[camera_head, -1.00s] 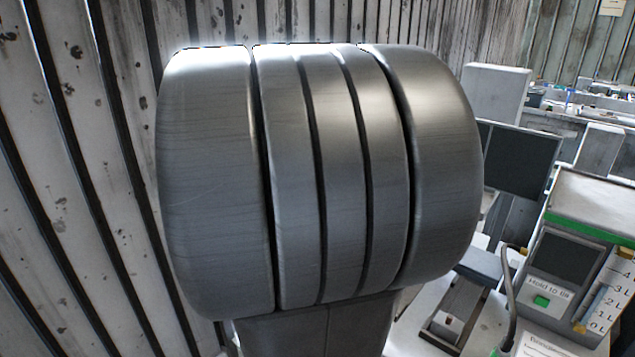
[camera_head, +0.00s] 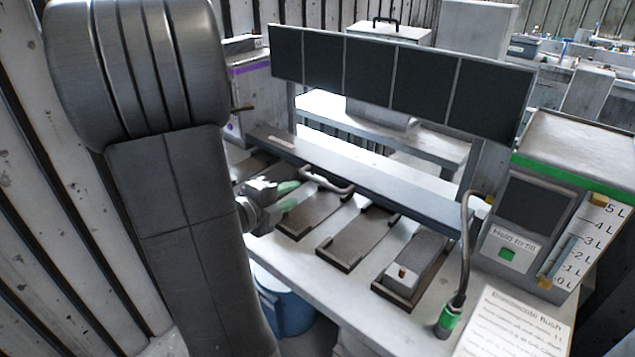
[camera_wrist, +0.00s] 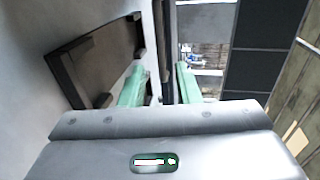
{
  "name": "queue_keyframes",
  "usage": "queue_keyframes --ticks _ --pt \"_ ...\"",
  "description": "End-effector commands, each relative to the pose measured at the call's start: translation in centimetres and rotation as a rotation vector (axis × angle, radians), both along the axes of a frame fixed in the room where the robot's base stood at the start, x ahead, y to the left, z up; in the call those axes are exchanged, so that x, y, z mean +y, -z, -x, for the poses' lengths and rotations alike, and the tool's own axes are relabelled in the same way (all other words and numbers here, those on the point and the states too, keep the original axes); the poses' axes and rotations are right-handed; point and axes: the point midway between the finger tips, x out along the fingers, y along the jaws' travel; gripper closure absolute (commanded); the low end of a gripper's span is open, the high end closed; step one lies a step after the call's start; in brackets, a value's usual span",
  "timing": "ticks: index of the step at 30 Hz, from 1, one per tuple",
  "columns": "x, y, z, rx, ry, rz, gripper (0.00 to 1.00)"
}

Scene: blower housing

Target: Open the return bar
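A long grey bar (camera_head: 400,190), which I take for the return bar, runs across the back of the white bench in the head view. A curved pale handle (camera_head: 328,181) sticks out from its front side. My gripper (camera_head: 288,197) is just left of this handle, with its green fingertips pointing toward it. In the wrist view my gripper (camera_wrist: 160,87) shows its two green fingers apart, with nothing clearly held between them. I cannot tell whether the handle touches a fingertip.
Several dark trays (camera_head: 355,238) lie on the bench in front of the bar. Dark panels (camera_head: 402,82) hang above it. At the right stand a dispenser box (camera_head: 535,205), a hose with a green end (camera_head: 447,318) and a printed sheet (camera_head: 515,330). A blue bin (camera_head: 284,305) sits below.

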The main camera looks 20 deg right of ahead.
Motion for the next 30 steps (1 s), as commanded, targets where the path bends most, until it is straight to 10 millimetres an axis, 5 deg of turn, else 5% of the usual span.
queue_keyframes --ticks 16,30 --pt "-8.2 2.0 -4.7 0.002 0.001 0.0 0.7" --pt "-9.6 2.3 -5.7 0.0 -0.003 0.0 0.7"
